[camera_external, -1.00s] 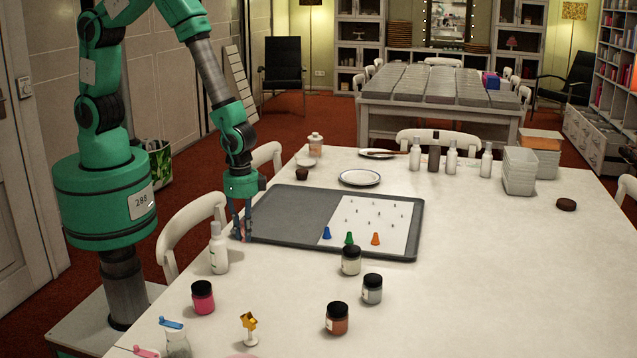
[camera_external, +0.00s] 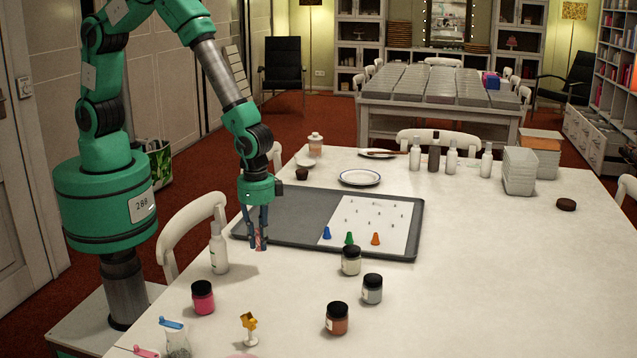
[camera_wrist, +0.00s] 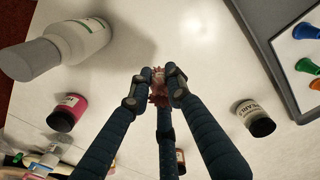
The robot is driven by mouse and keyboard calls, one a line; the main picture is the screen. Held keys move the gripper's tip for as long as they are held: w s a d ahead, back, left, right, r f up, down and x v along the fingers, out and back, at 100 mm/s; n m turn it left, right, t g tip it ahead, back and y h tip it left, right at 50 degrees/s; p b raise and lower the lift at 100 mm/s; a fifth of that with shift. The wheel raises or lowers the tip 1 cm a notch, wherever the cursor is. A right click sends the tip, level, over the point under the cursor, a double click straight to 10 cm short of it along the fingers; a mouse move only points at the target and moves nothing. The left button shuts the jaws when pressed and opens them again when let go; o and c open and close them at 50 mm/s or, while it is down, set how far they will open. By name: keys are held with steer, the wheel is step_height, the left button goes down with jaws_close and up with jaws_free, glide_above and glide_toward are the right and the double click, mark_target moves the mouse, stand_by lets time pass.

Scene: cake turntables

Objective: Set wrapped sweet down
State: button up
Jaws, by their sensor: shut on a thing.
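My gripper (camera_external: 257,243) is shut on a small reddish wrapped sweet (camera_wrist: 158,88). In the wrist view the sweet sits between the fingertips, partly hidden by them, with white tabletop behind it. In the external view a bit of red shows between the fingers, at the near-left edge of the dark grey tray (camera_external: 285,212). How high the sweet is above the table is hard to tell.
A white bottle (camera_external: 219,252) and a pink jar (camera_external: 203,298) stand left and in front of my gripper. Jars (camera_external: 351,262) stand to the right. On the tray are a numbered white sheet (camera_external: 372,215) and blue, green and orange pieces. White table between the jars is clear.

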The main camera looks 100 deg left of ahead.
steer(key=w+d+r, duration=0.1)
steer(key=w+d, duration=0.2)
steer(key=w+d+r+n+b, duration=0.1)
steer(key=w+d, duration=0.1)
steer(key=d, duration=0.2)
steer(key=w+d+r+n, duration=0.1)
steer(key=w+d, duration=0.2)
steer(key=d, duration=0.1)
steer(key=shift+w+d+r+b, duration=0.2)
steer(key=shift+w+b, duration=0.1)
steer(key=shift+w+d+r, duration=0.15)
steer(key=shift+d, duration=0.2)
steer(key=b, duration=0.1)
glide_above(277, 299)
steer(key=shift+f, duration=3.1)
steer(key=shift+f+b, duration=0.6)
steer(key=shift+f, duration=1.3)
steer(key=shift+f, duration=0.1)
steer(key=o, duration=0.8)
steer(key=shift+c, duration=0.2)
